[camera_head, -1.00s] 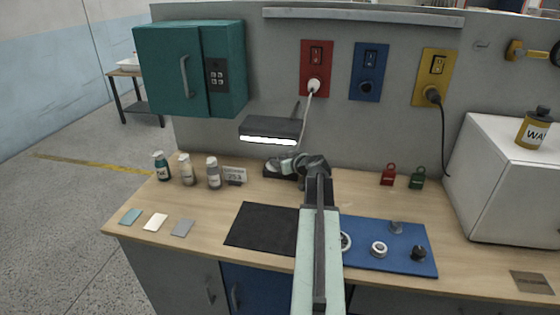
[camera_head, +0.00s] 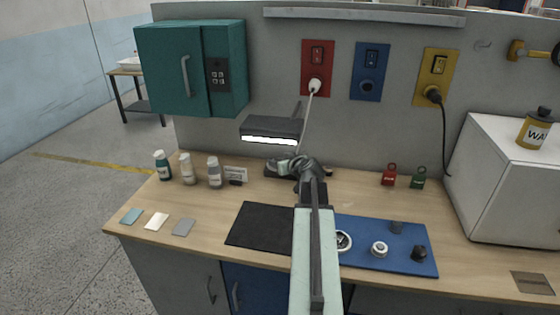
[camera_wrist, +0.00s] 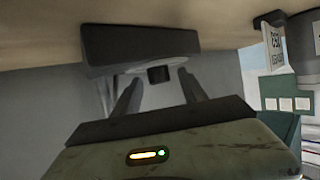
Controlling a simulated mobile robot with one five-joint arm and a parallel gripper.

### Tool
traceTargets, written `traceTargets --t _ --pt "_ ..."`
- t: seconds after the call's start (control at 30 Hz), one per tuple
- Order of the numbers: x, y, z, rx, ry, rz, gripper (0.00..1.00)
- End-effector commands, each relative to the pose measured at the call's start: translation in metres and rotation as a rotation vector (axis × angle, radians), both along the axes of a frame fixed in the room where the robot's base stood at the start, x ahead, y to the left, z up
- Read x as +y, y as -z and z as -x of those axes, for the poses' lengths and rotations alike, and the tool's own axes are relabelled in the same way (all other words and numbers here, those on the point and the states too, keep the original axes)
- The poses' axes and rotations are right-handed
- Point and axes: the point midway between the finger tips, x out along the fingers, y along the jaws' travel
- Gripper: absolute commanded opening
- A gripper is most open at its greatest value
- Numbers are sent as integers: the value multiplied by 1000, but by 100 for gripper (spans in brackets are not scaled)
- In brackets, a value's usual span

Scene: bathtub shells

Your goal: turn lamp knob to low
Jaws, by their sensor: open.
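The desk lamp has a dark flat shade (camera_head: 270,128) with a lit white strip underneath. Its dark base shows in the wrist view (camera_wrist: 138,42), tilted and upside down, against the bench top. A small dark square knob (camera_wrist: 160,75) sticks out from the base. My gripper (camera_wrist: 160,80) is open, with one finger on each side of the knob in the picture. I cannot tell whether either finger touches it. In the head view my gripper (camera_head: 283,164) is at the lamp base, and my wrist hides part of the base. The knob's setting cannot be read.
Bottles (camera_head: 187,168) and a small display sign (camera_head: 235,174) stand left of the lamp. A black mat (camera_head: 258,228) and a blue board with knobs and rings (camera_head: 410,262) lie in front. Red (camera_head: 389,175) and green (camera_head: 418,178) padlocks stand at right. A cord hangs behind my gripper.

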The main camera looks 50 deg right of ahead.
Motion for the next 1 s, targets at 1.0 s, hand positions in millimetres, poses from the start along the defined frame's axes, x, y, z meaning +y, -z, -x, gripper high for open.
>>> traceTargets --t 1.0 --pt "23 -28 60 0 -1 0 50"
